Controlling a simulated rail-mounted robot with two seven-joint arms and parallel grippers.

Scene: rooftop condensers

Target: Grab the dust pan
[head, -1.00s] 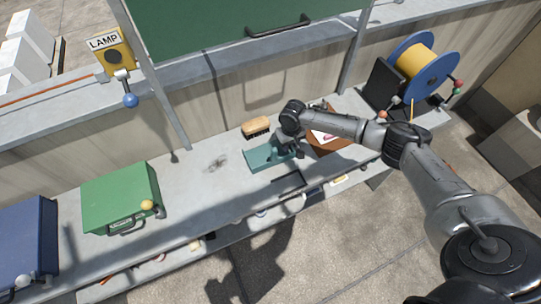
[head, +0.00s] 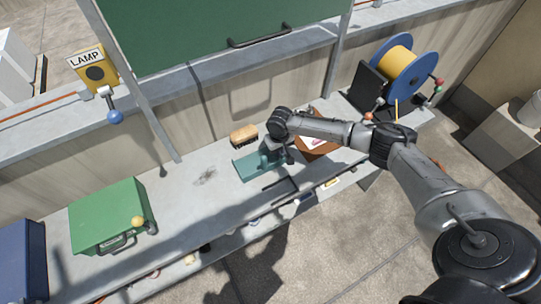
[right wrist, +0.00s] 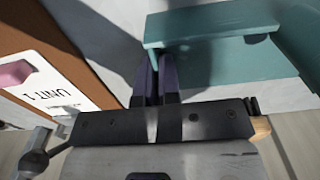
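The teal dust pan (head: 252,168) lies on the grey ledge, left of a brown box and in front of a brush. My right gripper (head: 275,157) is down at the pan's right end. In the right wrist view, its two dark fingers (right wrist: 156,78) are close together at the edge of the teal dust pan (right wrist: 215,58), with a thin strip of teal between the tips. The exact contact is partly hidden by the fingers. My left gripper is not in view.
A brush (head: 243,134) lies just behind the pan. A brown box (head: 318,149) with a white label is close to the gripper's right. A green case (head: 108,213) stands at left, a cable reel (head: 405,68) at right. The ledge between case and pan is clear.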

